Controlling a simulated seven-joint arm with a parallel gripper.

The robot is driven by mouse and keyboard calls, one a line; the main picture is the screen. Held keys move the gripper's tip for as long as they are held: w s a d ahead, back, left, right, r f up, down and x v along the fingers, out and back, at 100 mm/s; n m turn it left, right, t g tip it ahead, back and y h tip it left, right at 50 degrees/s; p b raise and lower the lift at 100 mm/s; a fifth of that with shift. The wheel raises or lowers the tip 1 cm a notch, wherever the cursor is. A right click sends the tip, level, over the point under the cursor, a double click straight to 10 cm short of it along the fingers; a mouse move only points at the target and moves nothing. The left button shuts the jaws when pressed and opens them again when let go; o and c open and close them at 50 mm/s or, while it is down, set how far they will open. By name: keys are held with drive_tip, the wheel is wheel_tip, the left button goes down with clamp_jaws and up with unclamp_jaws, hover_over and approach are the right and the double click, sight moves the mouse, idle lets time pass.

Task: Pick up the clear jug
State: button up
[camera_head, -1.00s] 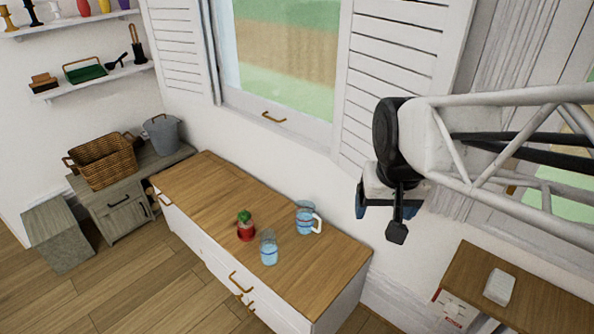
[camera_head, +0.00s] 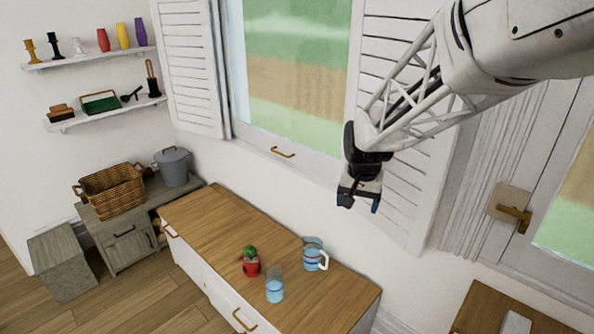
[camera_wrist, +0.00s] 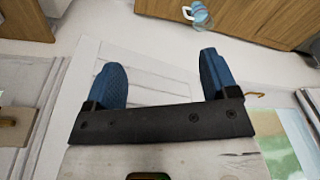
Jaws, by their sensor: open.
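The clear jug (camera_head: 313,254) stands upright near the right end of the wooden cabinet top, with bluish contents or tint and a white handle on its right. It also shows small at the top of the wrist view (camera_wrist: 199,15). My gripper (camera_head: 358,200) hangs in the air above and to the right of the jug, near the wall and shutter. In the wrist view my gripper's blue fingers (camera_wrist: 162,82) are spread apart with nothing between them.
A clear glass (camera_head: 275,285) with blue stripes and a small red-potted plant (camera_head: 251,264) stand close to the jug. The left part of the cabinet top (camera_head: 215,213) is clear. The window wall and shutter (camera_head: 405,200) stand behind my gripper.

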drive_tip(key=w+f+m, duration=0.1)
drive_tip(key=w+f, duration=0.6)
drive_tip(key=w, duration=0.2)
drive_tip(key=m+g, duration=0.2)
drive_tip(key=m, duration=0.2)
hover_over(324, 253)
wheel_tip(324, 253, down, 35)
drive_tip(key=shift+s+d+f, duration=0.1)
drive_tip(key=shift+d, duration=0.05)
drive_tip(key=shift+f, duration=0.45)
drive_tip(key=shift+f, duration=0.15)
drive_tip(key=shift+f, duration=1.15)
drive_tip(key=shift+f, duration=2.6)
